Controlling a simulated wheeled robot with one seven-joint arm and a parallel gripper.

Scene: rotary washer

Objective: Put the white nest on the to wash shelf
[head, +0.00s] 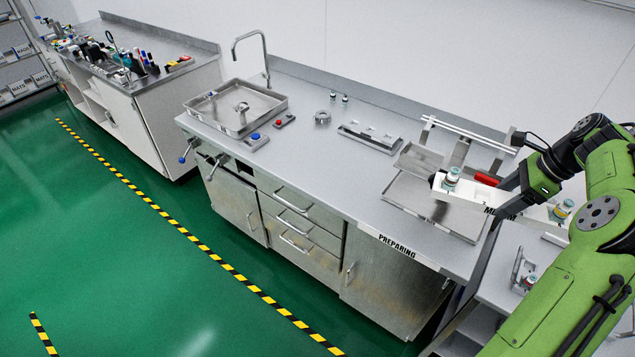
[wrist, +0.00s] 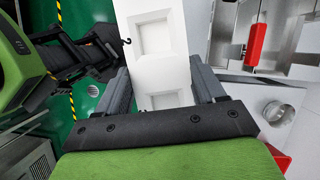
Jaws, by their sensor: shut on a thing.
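The white nest (head: 470,191) is a long white bar, held over the right end of the steel counter in the head view. Small capped cylinders (head: 452,177) (head: 562,211) show at its two ends; they appear to rest on it. In the wrist view the nest (wrist: 160,20) has square recesses in the visible face. My gripper (head: 512,203) is shut across its middle; in the wrist view the dark fingers (wrist: 160,88) flank it on both sides. I cannot identify the to wash shelf in either view.
Below the nest is a flat steel tray (head: 402,188); a white-barred rack (head: 470,131) stands behind. The counter (head: 335,185) carries a sink (head: 235,108) and small fixtures. A cluttered bench (head: 120,50) and a rack of labelled bins (head: 18,78) are far left. The green floor (head: 110,240) is clear.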

